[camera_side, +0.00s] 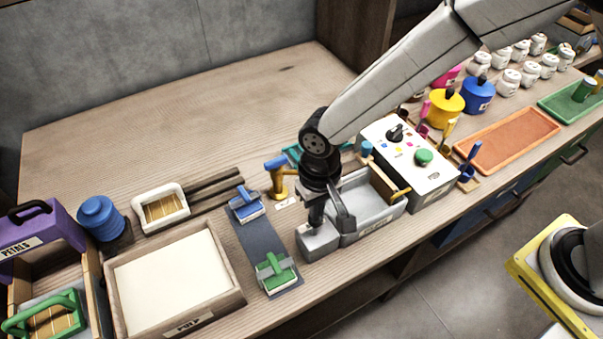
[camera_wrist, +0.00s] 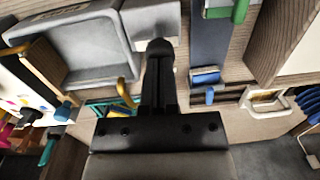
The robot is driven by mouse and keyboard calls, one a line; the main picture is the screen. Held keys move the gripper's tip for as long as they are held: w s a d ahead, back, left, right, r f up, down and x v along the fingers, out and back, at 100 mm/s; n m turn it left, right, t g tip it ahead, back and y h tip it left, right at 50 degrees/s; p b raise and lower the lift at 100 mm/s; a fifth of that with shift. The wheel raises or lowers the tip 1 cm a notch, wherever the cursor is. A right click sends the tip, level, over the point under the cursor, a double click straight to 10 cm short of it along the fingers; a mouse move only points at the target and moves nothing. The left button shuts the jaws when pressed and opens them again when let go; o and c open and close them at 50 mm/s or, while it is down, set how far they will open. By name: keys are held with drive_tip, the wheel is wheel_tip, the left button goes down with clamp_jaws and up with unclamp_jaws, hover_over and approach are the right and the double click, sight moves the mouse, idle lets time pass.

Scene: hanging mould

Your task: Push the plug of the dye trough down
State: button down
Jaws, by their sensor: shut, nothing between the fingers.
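The grey trough (camera_side: 378,222) stands at the middle of the bench with a label on its front. It also shows in the wrist view (camera_wrist: 85,62). A smaller grey section (camera_side: 320,243) adjoins its left end. My gripper (camera_side: 317,222) points down over this smaller section and is shut and empty. In the wrist view the dark closed fingertips (camera_wrist: 160,48) lie over the edge of the smaller section (camera_wrist: 148,20). I cannot make out the plug; my gripper may hide it. I cannot tell whether the fingertips touch anything.
A control box (camera_side: 425,175) with a green button is close on the right. Blue (camera_side: 246,205) and green (camera_side: 275,272) handled tools lie on a dark strip left, beside a pulp tray (camera_side: 115,290).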

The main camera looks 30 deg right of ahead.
drive_tip(key=shift+f, duration=0.1)
drive_tip(key=shift+s+d+f, duration=0.1)
drive_tip(key=shift+f, duration=1.55)
drive_tip(key=shift+r, duration=0.15)
drive_tip(key=shift+r, duration=0.45)
wheel_tip(320, 180, up, 14)
drive_tip(key=s+d+f+t, duration=0.1)
drive_tip(key=s+d+f, duration=0.1)
drive_tip(key=d, duration=1.1)
drive_tip(key=s+d+f+t, duration=0.2)
drive_tip(key=d, duration=1.1)
drive_tip(key=shift+s+d, duration=0.15)
drive_tip(key=shift+s, duration=0.25)
drive_tip(key=shift+f, duration=0.1)
